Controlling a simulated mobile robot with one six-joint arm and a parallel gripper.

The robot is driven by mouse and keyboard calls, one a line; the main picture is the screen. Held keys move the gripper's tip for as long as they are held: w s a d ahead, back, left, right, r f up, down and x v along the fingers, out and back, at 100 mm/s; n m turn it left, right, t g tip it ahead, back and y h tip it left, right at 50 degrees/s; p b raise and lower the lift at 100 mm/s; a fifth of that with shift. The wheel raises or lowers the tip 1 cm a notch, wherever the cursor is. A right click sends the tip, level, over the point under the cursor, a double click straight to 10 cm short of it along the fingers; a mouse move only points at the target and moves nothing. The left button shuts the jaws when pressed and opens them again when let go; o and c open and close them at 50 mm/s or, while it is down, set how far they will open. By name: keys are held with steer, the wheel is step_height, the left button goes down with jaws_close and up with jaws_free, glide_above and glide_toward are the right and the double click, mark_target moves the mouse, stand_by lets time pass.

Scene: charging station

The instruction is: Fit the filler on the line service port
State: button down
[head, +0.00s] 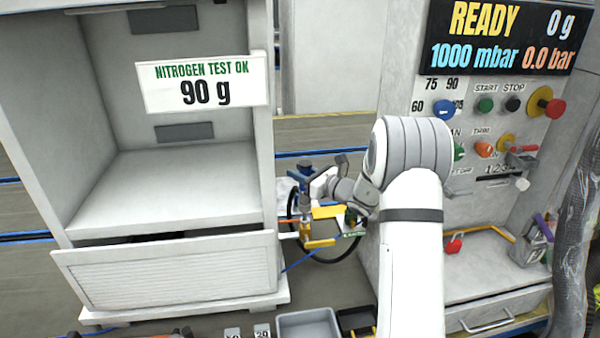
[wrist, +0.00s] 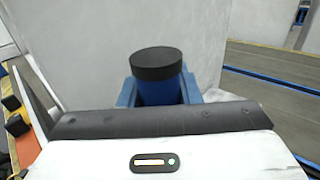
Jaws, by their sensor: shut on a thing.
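The filler (head: 304,178) is a small upright tool with a blue body. In the wrist view its black round cap and blue body (wrist: 157,75) stand between blue jaw pieces. My gripper (head: 306,186) is shut on the filler, just right of the white cabinet's front corner. Yellow parts (head: 320,241) and a thin orange-copper pipe (head: 289,220) show just below the filler, beside the cabinet. I cannot make out the line service port for sure. The filler's lower end is hard to see among these parts, so I cannot tell whether it touches them.
The white cabinet (head: 160,200) with a "90 g" sign (head: 201,84) stands close on the left. A charging station (head: 480,150) with display reading READY, 0 g (head: 500,38) stands right. A black hose (head: 345,256) loops below the gripper. A grey tray (head: 308,325) lies in front.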

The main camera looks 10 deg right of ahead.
steer(key=shift+f+b, duration=1.6)
steer(key=shift+f, duration=0.45)
steer(key=c, duration=1)
jaws_free()
steer(key=shift+o, duration=0.2)
steer(key=shift+s, duration=0.1)
steer(key=v, duration=0.7)
steer(key=shift+s+d, duration=0.2)
steer(key=shift+d, duration=0.05)
steer(key=shift+s, duration=0.1)
